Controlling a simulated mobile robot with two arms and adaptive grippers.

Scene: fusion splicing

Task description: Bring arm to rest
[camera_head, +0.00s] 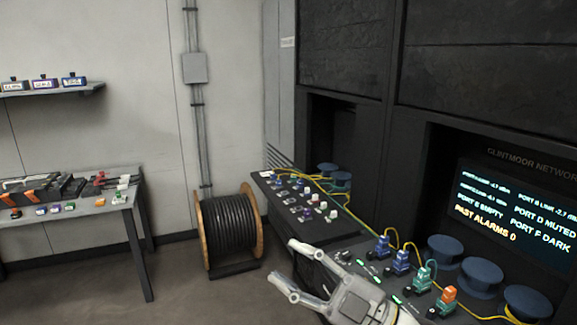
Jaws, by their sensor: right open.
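My right gripper (286,264) is in the lower middle of the head view, with its arm coming in from the bottom right. Its two pale fingers are spread apart and nothing is between them. It is above the floor, in front of the near part of the dark equipment shelf (352,222). The gripper body hides part of that shelf's front edge. My left gripper is not in view.
Coloured connectors (401,262) with yellow and teal cables stand on the shelf at right, beside dark blue spools (445,248). A screen (515,215) is behind them. A cable drum (229,232) stands on the floor. A workbench (118,200) with tools is at left. Floor between is clear.

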